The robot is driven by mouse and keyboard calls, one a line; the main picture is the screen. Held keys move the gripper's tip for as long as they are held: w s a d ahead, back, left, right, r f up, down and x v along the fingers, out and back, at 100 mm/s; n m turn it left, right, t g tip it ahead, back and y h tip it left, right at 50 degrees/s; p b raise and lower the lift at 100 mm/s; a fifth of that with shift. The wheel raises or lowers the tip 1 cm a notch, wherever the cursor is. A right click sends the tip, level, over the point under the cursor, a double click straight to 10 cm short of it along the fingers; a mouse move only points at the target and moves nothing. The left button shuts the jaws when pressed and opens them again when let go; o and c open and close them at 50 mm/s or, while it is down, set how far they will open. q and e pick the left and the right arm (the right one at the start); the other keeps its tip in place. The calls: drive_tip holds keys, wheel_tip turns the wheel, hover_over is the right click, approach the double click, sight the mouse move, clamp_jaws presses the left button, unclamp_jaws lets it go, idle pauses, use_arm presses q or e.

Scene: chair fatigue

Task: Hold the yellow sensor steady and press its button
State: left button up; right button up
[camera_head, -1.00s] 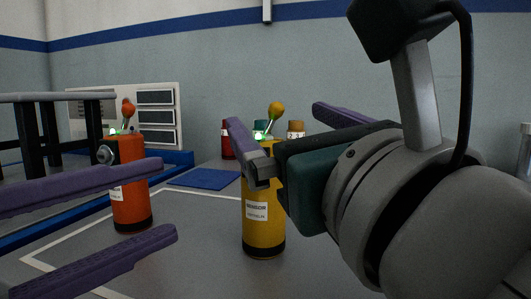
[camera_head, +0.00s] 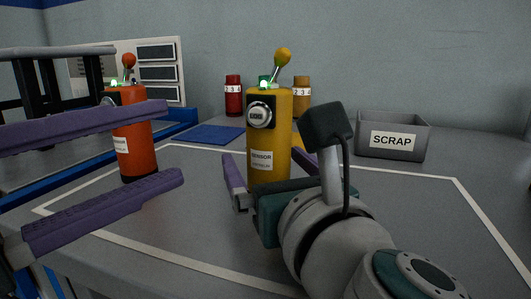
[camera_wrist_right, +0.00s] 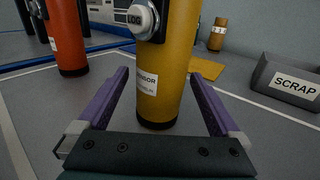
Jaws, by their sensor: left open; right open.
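The yellow sensor (camera_head: 282,140) stands upright on the table. It has a round button (camera_head: 259,115) on its upper front, a yellow ball on a stalk and a green light on top. The right wrist view shows the yellow sensor (camera_wrist_right: 168,75) with its button (camera_wrist_right: 141,18) marked LOG. My right gripper (camera_head: 268,162) is open, with one finger on each side of the sensor's lower body; the wrist view shows gaps beside both fingers (camera_wrist_right: 158,92). My left gripper (camera_head: 175,147) is open and empty at the left, in front of the orange sensor (camera_head: 133,130).
A grey SCRAP bin (camera_head: 392,139) stands at the right. A red canister (camera_head: 233,97) and an orange-brown canister (camera_head: 301,97) stand behind. A blue mat (camera_head: 209,134) lies behind the white outline. The table's right front is clear.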

drive_tip(key=shift+x, duration=1.4)
drive_tip(key=c, duration=1.5)
use_arm(q)
drive_tip(key=shift+c, duration=0.2)
use_arm(e)
drive_tip(key=shift+c, duration=0.3)
use_arm(q)
clamp_jaws()
